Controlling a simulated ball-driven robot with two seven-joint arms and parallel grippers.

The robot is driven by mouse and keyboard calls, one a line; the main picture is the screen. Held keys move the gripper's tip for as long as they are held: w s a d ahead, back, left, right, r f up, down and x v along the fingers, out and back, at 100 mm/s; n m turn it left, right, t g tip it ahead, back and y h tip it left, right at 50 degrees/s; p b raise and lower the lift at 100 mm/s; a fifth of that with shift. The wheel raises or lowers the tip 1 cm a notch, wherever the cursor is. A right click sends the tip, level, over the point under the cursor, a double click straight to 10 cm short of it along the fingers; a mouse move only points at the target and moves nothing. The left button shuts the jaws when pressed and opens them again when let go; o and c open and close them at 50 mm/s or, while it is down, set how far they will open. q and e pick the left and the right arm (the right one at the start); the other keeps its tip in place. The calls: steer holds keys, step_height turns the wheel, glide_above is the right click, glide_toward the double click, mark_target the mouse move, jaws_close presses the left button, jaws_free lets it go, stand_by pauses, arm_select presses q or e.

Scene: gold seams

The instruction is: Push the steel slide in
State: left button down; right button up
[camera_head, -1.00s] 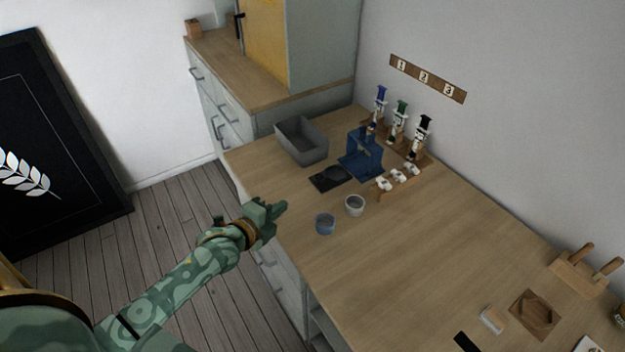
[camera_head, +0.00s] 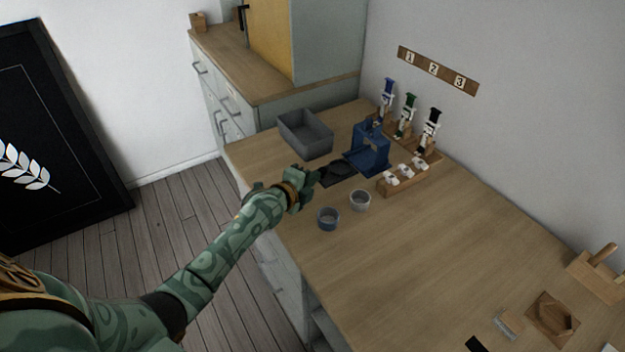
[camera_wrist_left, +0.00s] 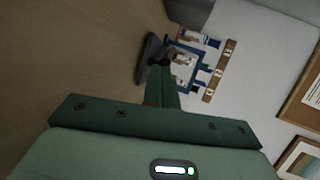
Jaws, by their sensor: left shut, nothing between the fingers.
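The slide (camera_head: 338,174) is a dark plate with a round black part on it, sticking out to the left of the blue press (camera_head: 370,160) on the counter. It also shows in the left wrist view as a dark grey slab (camera_wrist_left: 148,58) beside the blue frame (camera_wrist_left: 186,46). My left gripper (camera_head: 316,177) is shut and empty, at the outer left end of the slide. Its fingertips (camera_wrist_left: 164,88) point toward the slide and the press. I cannot tell whether they touch the slide. My right gripper is not in view.
A grey bin (camera_head: 305,134) stands behind the slide.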

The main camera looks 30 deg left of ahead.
mark_target(344, 172)
arm_select(q)
steer(key=w+d+b, duration=0.1)
steer(key=w, duration=0.2)
steer(key=w+d+b, duration=0.1)
steer(key=w+d, duration=0.1)
steer(key=w, duration=0.1)
steer(key=w+d+b, duration=0.1)
steer(key=w+d, duration=0.1)
steer(key=shift+w+f+b, duration=0.25)
steer(key=shift+w+b, duration=0.1)
steer(key=shift+w, duration=0.05)
steer(key=shift+w+d+r, duration=0.15)
steer(key=shift+w, duration=0.05)
steer(key=shift+r, duration=0.3)
steer(key=shift+r, duration=0.1)
